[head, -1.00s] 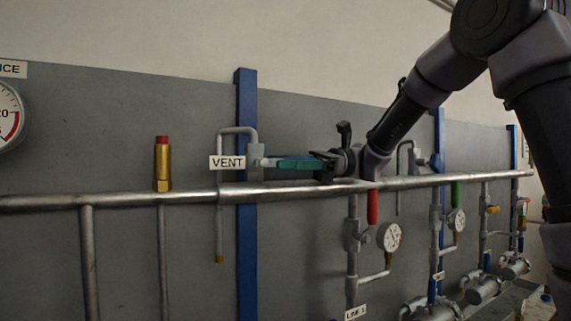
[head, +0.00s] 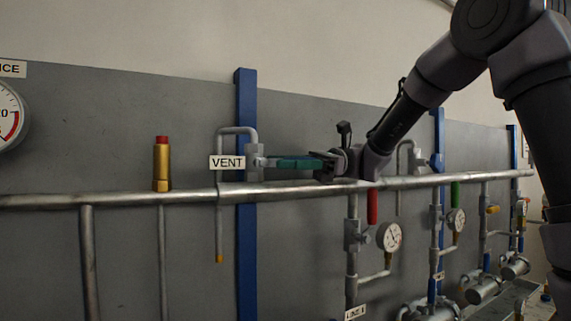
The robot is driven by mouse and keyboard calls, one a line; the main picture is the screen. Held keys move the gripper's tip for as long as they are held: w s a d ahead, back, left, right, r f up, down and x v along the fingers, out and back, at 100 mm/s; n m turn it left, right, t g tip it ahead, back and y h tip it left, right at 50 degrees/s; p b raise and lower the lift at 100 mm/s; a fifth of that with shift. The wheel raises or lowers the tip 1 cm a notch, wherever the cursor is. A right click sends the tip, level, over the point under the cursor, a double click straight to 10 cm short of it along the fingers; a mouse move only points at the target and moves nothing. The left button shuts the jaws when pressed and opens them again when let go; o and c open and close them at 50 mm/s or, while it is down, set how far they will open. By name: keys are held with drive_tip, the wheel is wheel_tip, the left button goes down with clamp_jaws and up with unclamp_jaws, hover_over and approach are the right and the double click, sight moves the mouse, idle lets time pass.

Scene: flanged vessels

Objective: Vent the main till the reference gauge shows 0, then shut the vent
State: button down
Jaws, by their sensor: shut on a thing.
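The vent valve's teal handle (head: 296,163) points to the right, roughly level, from the valve body (head: 254,163) beside the white VENT label (head: 227,162). My gripper (head: 322,160) comes from the right and is shut on the handle's outer end. The vent's thin pipe loops above the main (head: 130,197) and hangs down below it to an orange-tipped end (head: 219,258). The reference gauge (head: 10,115) is cut off at the left edge; only its right part shows, with a 20 mark and a red band. I cannot see its needle.
A brass fitting with a red cap (head: 162,163) stands on the main. To the right, branch lines hang below it, with a red handle (head: 373,206), a green handle (head: 455,194) and small gauges (head: 389,237). Blue posts (head: 246,110) stand along the grey panel.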

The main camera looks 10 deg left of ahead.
drive_tip(key=shift+s+f, duration=0.15)
drive_tip(key=shift+s, duration=0.05)
drive_tip(key=t+h, duration=0.1)
drive_tip(key=r+t+h, duration=0.1)
drive_tip(key=h, duration=0.1)
drive_tip(key=shift+s+a+r, duration=0.1)
drive_tip(key=shift+r, duration=0.2)
drive_tip(key=shift+s+a+r+t+h, duration=0.5)
drive_tip(key=shift+t+h, duration=0.95)
drive_tip(key=shift+h, duration=0.45)
drive_tip(key=shift+s+a+r+t+h, duration=0.35)
drive_tip(key=shift+a+t+h, duration=0.25)
drive_tip(key=shift+t+h, duration=1.05)
drive_tip(key=shift+s+a+r+t+h, duration=0.5)
drive_tip(key=shift+t+h, duration=0.7)
drive_tip(key=shift+h, duration=0.95)
drive_tip(key=shift+a, duration=0.1)
